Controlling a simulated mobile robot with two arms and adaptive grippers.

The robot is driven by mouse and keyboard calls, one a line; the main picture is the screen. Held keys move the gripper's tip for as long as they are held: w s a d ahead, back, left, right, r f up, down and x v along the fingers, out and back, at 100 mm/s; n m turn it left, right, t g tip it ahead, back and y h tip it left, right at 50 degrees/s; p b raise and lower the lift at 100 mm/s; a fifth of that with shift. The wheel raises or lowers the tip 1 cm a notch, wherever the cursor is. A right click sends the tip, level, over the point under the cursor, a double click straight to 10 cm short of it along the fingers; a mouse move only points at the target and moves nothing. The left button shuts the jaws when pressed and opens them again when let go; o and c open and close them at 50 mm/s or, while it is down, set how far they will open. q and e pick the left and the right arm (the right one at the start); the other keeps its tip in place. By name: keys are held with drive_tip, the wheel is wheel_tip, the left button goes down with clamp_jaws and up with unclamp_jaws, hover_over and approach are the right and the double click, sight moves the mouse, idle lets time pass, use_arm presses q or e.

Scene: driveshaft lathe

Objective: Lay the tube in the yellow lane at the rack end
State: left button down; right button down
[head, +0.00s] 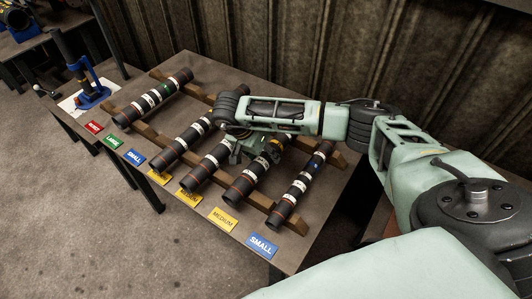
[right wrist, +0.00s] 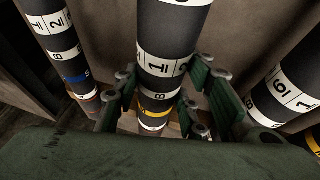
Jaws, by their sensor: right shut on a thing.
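The tube (head: 247,182) is black with white numbered bands, and a yellow band shows on it in the right wrist view (right wrist: 155,113). It lies across the wooden rack rails (head: 262,203), its near end behind the yellow MEDIUM label (head: 222,219) beside the blue SMALL label (head: 262,245). My right gripper (head: 264,150) is over its far half, shut on it, with green finger pads on both sides. The gripper and forearm hide part of the far half. I cannot tell whether the tube touches both rails. My left gripper is not in view.
A blue-marked tube (head: 303,185) lies to the right in the head view. Other tubes (head: 211,160) (head: 182,140) (head: 153,97) lie to the left. A blue stand (head: 93,88) is at the table's far left. A corrugated wall (head: 290,50) rises behind.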

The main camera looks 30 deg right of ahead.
drive_tip(key=shift+r, duration=0.1)
drive_tip(key=c, duration=1.1)
unclamp_jaws()
drive_tip(key=shift+o, duration=0.4)
drive_tip(key=v, duration=1.2)
drive_tip(key=shift+a, duration=0.1)
